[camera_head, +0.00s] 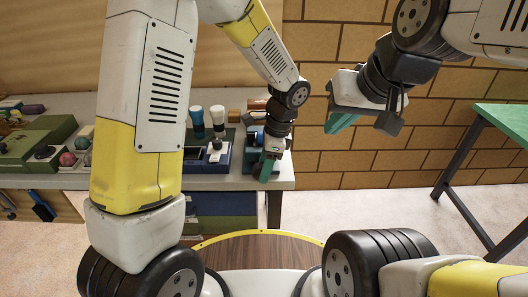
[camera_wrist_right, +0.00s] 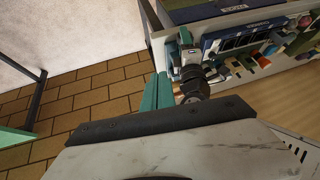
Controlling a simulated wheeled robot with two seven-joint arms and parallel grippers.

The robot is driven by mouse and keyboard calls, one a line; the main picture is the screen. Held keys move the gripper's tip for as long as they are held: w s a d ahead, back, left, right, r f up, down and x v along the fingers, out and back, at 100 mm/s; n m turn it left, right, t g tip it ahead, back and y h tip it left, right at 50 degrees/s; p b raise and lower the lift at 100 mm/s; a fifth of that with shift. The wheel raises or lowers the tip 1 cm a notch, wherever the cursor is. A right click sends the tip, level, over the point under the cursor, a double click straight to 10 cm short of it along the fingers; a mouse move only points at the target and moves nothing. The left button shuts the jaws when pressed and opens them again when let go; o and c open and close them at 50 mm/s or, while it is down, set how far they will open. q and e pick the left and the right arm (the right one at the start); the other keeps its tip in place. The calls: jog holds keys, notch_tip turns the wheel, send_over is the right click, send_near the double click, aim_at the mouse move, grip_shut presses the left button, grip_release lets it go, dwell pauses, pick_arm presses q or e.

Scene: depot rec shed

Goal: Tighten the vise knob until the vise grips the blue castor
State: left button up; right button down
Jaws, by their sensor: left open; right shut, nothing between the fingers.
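My left gripper (camera_head: 267,168) has teal fingers and points down over the right end of the workbench, open. It hangs in front of a dark blue block-like fixture (camera_head: 249,158), probably the vise, and covers much of it. I cannot make out the knob or the blue castor clearly. The left gripper also shows in the right wrist view (camera_wrist_right: 186,40), at the bench corner. My right gripper (camera_head: 340,122) is shut and empty, raised in front of the brick wall, right of the bench. Its teal fingers show in the right wrist view (camera_wrist_right: 157,92).
A green table (camera_head: 505,118) stands at the right. The floor between bench and table is clear.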

pick_arm(q)
jog(key=v, duration=0.8)
